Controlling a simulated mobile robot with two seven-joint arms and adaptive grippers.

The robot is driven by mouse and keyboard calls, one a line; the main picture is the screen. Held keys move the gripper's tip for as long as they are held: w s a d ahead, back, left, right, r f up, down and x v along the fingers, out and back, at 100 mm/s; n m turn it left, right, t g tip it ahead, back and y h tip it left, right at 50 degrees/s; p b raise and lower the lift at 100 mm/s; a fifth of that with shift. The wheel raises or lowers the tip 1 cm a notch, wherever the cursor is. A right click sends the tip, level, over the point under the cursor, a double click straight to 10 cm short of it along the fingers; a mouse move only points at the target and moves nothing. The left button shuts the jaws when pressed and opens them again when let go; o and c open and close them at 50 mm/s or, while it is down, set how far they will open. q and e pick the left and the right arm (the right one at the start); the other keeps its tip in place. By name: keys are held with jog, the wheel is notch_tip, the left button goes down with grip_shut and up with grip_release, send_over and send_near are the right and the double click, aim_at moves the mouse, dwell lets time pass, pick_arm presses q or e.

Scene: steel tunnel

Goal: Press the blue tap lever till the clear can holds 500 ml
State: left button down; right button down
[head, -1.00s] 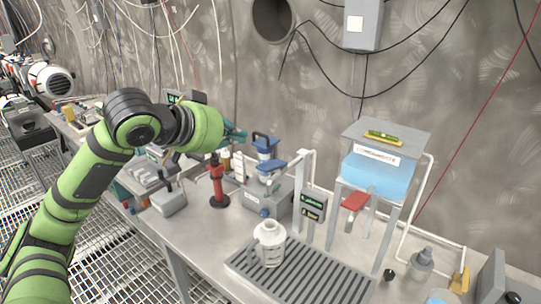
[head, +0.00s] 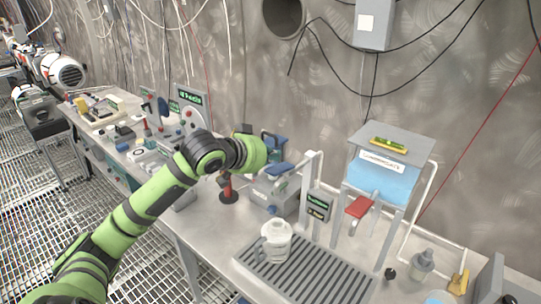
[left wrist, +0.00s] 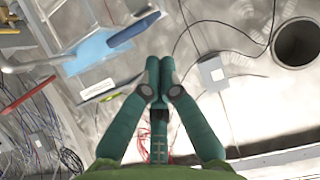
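The clear can (head: 275,243) stands upright on the left of the grate, below the tap. Its water level is too small to read. My left gripper's teal fingers (left wrist: 158,77) are together and empty in the left wrist view. In the head view my green wrist hides most of that gripper, behind and left of the lever. A darker blue bar (left wrist: 133,30) shows in the left wrist view; I cannot tell whether it is the lever. My right gripper is not in view.
A small display (head: 319,205) hangs by the tap, its digits unreadable. A blue tank (head: 382,182) on a stand has a red lever (head: 358,207). A red-and-black stand (head: 228,190) is left of the tap. The grate's right side (head: 325,278) is clear.

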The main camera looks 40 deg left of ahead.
aim_at(267, 173)
pick_arm(q)
jog(key=shift+s+f, duration=0.35)
jog(key=shift+f, duration=0.3)
jog(key=shift+w, duration=0.1)
jog(key=shift+f, duration=0.2)
jog(key=f+t+b, duration=0.1)
jog(key=b, duration=0.2)
jog(key=s+t+b, duration=0.1)
jog(key=b, duration=0.2)
jog(key=f+t+b, duration=0.1)
jog(key=t+b, duration=0.1)
jog(key=b, duration=0.1)
jog(key=shift+s+a+f, duration=0.1)
jog(key=shift+s+f, duration=0.15)
jog(key=shift+f, duration=0.1)
dwell(5.1)
